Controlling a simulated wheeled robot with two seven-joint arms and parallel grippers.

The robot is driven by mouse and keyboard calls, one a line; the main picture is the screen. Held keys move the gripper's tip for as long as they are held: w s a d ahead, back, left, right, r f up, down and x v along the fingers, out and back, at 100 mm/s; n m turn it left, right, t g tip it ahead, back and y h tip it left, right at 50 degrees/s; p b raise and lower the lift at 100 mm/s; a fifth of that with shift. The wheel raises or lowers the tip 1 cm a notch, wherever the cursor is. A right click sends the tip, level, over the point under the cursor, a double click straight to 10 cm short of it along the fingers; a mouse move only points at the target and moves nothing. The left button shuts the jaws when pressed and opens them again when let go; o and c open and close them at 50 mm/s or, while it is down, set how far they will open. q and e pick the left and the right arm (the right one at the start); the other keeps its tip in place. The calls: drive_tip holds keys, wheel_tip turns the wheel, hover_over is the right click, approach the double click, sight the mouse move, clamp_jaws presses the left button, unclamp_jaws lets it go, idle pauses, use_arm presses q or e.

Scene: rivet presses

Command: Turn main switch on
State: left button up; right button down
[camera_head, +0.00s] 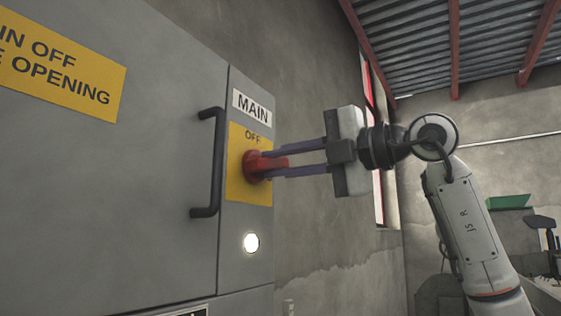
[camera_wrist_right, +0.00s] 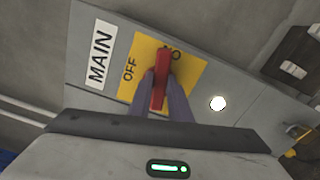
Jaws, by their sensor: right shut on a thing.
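The main switch (camera_head: 254,166) is a red rotary knob on a yellow plate (camera_head: 236,188) below a white MAIN label, on the front of a grey cabinet. The word OFF shows above the knob. My right gripper (camera_head: 278,163) reaches in from the right, its two long fingers shut on the red handle. In the right wrist view the red handle (camera_wrist_right: 159,90) sits between the fingers, and the plate shows OFF and a second, partly hidden word. My left gripper is in neither view.
A black door handle (camera_head: 212,162) stands out from the cabinet left of the switch. A lit white round lamp (camera_head: 251,243) is below the plate. A yellow warning sign (camera_head: 62,62) is at upper left. Open room lies right of the cabinet, around my right arm.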

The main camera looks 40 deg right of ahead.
drive_tip(key=shift+f+m, duration=0.15)
drive_tip(key=shift+m, duration=1.15)
drive_tip(key=c, duration=1.6)
unclamp_jaws()
drive_tip(key=shift+c, duration=0.2)
use_arm(q)
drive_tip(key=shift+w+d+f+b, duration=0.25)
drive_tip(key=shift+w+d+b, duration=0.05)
drive_tip(key=shift+b, duration=0.5)
use_arm(e)
drive_tip(key=v, duration=1)
drive_tip(key=shift+s, duration=0.2)
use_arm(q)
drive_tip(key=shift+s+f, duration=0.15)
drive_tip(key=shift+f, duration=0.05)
